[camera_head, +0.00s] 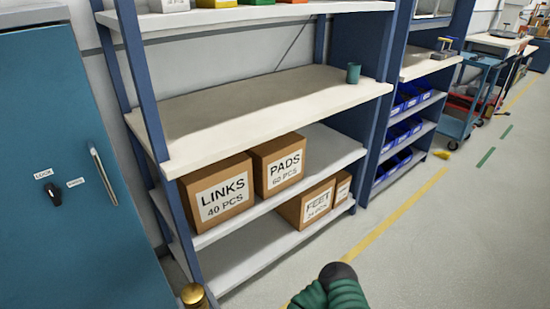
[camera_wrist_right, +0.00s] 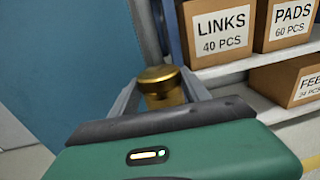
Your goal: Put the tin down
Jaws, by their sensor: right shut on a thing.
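The tin (camera_wrist_right: 160,76) is a small gold cylinder with a wider lid. In the right wrist view it stands roughly upright between the two grey fingers of my right gripper (camera_wrist_right: 162,95), which is shut on it. In the head view only the top of the tin (camera_head: 193,296) shows at the bottom edge, left of centre, in front of the shelf's front left post. The fingers are not clearly visible there. What is under the tin is hidden. My left gripper is not in view.
A blue cabinet (camera_head: 75,170) stands at the left. The shelf unit has a pale middle board (camera_head: 240,105), bare except for a teal cup (camera_head: 354,73) at its right end. Lower boards hold boxes labelled LINKS (camera_head: 217,195), PADS (camera_head: 278,165) and FEET (camera_head: 306,205).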

